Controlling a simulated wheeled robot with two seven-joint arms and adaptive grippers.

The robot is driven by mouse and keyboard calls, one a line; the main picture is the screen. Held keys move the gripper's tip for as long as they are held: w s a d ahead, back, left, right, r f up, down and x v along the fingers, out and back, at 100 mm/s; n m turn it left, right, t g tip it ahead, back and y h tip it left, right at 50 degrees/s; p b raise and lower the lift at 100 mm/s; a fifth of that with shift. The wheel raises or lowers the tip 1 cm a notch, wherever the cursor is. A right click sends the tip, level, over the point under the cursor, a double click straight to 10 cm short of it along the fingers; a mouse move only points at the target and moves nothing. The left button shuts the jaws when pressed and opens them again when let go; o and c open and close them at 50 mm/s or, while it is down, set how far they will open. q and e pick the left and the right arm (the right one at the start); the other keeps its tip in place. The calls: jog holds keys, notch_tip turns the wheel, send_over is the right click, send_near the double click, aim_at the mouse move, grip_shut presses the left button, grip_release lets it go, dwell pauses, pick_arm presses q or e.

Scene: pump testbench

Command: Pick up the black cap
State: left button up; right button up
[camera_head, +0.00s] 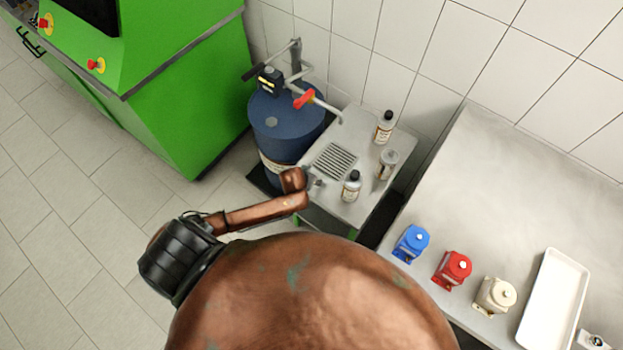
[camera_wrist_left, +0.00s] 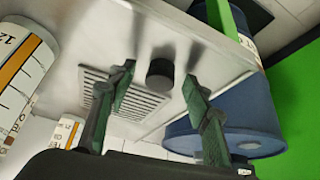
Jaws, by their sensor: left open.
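The black cap (camera_wrist_left: 160,73) is a small dark cylinder on the metal table in the left wrist view. My left gripper (camera_wrist_left: 156,90) is open, with one finger on each side of the cap and a gap to both. In the head view my left gripper (camera_head: 314,182) is at the left front edge of the small metal table (camera_head: 355,135). I cannot make out the loose cap there; the gripper may hide it. My right gripper is not in view.
A bottle with a black top (camera_head: 351,186) stands just right of my left gripper. A grey-topped bottle (camera_head: 387,163) and another black-topped bottle (camera_head: 384,127) stand farther right. A grate (camera_head: 335,160) is set in the table. A blue drum (camera_head: 285,125) stands left of it.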

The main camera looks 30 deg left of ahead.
pick_arm(q)
jog(key=shift+w, duration=0.1)
jog(key=c, duration=0.8)
